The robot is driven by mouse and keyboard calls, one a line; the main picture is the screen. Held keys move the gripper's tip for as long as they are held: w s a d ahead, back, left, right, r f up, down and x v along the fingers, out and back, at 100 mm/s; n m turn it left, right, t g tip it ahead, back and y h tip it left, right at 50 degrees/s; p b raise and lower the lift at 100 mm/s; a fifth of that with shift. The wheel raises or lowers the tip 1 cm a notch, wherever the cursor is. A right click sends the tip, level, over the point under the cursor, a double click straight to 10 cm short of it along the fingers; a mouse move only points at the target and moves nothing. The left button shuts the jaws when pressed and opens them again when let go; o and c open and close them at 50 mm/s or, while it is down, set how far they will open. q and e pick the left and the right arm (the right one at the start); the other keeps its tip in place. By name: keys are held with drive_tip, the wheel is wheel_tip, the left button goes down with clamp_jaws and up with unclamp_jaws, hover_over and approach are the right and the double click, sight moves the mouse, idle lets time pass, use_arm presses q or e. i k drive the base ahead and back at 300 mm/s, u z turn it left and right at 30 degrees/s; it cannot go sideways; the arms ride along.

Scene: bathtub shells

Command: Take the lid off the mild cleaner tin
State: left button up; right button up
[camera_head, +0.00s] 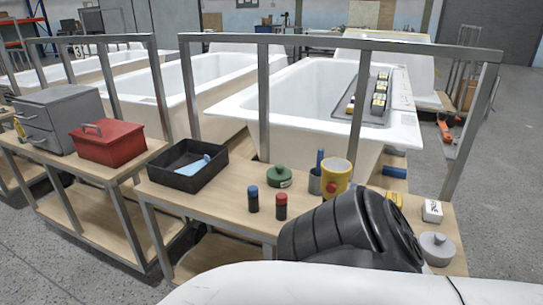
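Two low round tins with knobbed lids stand on the wooden bench (222,207) in front of me. A green tin (279,178) is at the back middle, with its lid on and a small pale label. A grey tin (437,248) is at the right end, and its lid looks on. I cannot read which one is the mild cleaner. Neither gripper shows. A black ribbed part, which looks like a link of my own arm, covers the bench's front right part.
A yellow mug (336,177), a grey cup with a blue handle (315,182), two small dark bottles (253,199) and a white box (432,211) crowd the bench. A black tray (187,167) is at left. Metal frame posts (363,105) rise behind; bathtubs (310,92) stand beyond.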

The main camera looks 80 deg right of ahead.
sight(279, 173)
drive_tip(key=k, duration=0.15)
drive_tip(key=z, duration=1.35)
